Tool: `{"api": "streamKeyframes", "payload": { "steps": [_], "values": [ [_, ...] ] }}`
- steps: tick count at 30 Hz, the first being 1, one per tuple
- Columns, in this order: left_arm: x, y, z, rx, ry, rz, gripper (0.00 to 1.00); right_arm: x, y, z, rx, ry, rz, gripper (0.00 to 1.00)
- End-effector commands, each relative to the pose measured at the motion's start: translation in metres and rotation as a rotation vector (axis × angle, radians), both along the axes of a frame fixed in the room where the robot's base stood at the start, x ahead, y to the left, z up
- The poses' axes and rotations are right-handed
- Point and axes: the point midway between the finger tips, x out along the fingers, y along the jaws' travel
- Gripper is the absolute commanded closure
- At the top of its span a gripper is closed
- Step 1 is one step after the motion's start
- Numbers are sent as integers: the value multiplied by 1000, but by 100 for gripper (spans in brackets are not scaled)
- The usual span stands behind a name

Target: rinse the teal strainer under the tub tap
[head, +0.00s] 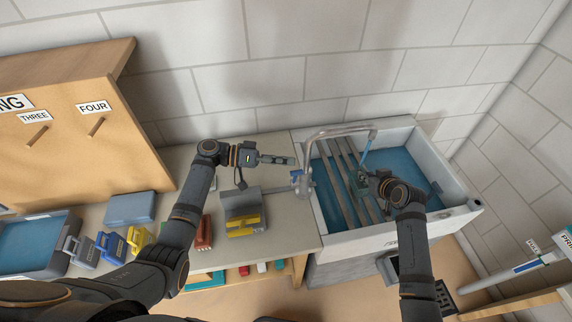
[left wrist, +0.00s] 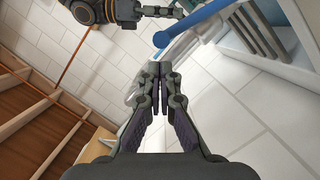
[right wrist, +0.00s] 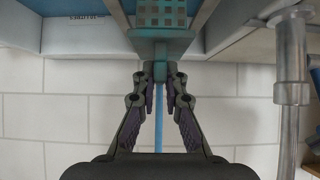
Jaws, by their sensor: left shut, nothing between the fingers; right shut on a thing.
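The teal strainer (head: 361,181) is held over the tub (head: 455,206) by my right gripper (head: 373,177), which is shut on it. The strainer's perforated face (right wrist: 160,14) shows at the top of the right wrist view. The grey tap (head: 335,132) arches over the tub. A thin blue stream (head: 368,150) comes down from its spout to the strainer; exactly where it lands is hard to tell. My left gripper (head: 287,161) is shut and empty, just left of the tap's base and blue handle (head: 297,175). Its closed fingers (left wrist: 158,90) show in the left wrist view.
Grey slats (head: 341,185) lie across the tub, with blue below. A grey bin with yellow items (head: 244,222) stands on the counter left of the tub. Several small coloured bins (head: 108,245) and a wooden board (head: 70,120) are further left. A block wall is behind.

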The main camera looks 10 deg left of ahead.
Motion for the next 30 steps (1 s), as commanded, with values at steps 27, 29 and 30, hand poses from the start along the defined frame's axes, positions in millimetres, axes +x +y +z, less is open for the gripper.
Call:
{"api": "streamKeyframes", "payload": {
  "steps": [27,29,30],
  "values": [
    [0,104,35,0,-1,0,100,0,0,0,0,-1,0,100],
    [0,104,35,0,-1,0,100,0,0,0,0,-1,0,100],
    [0,103,35,0,-1,0,100,0,0,0,0,-1,0,100]
  ]
}}
